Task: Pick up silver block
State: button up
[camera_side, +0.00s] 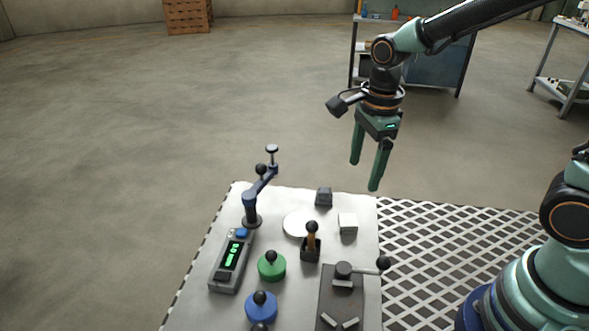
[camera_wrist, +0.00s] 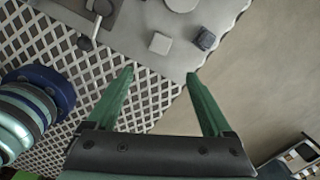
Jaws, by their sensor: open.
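The silver block is a small pale cube (camera_side: 347,223) on the light work plate, right of the wooden-handled lever. It also shows in the wrist view (camera_wrist: 160,43), beyond the fingertips. A dark grey block (camera_side: 324,197) sits just behind it, near the plate's far edge; the wrist view shows it (camera_wrist: 206,38) right of the pale cube. My gripper (camera_side: 366,175) hangs in the air above and behind the blocks, fingers pointing down. Its two green fingers are apart with nothing between them, as the wrist view (camera_wrist: 160,74) also shows.
On the plate (camera_side: 290,192) stand a white disc (camera_side: 298,224), a wooden-handled lever (camera_side: 311,240), a blue crank post (camera_side: 252,205), a green knob (camera_side: 272,266), a blue knob (camera_side: 262,307) and a display box (camera_side: 232,259). Metal grating (camera_side: 440,240) lies to the right.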

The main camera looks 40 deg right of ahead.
notch_tip(320, 180, down, 2)
jog(key=m, duration=0.3)
send_over(348, 220)
jog(key=shift+g, duration=0.4)
jog(key=f, duration=0.6)
jog(key=shift+s+d+f, duration=0.1)
jog(key=shift+s+f, duration=0.2)
jog(key=shift+s, duration=0.1)
jog(key=shift+w+f, duration=0.2)
jog(key=shift+f, duration=1.2)
jog(key=shift+w+f, duration=0.2)
jog(key=shift+f, duration=1.2)
grip_shut()
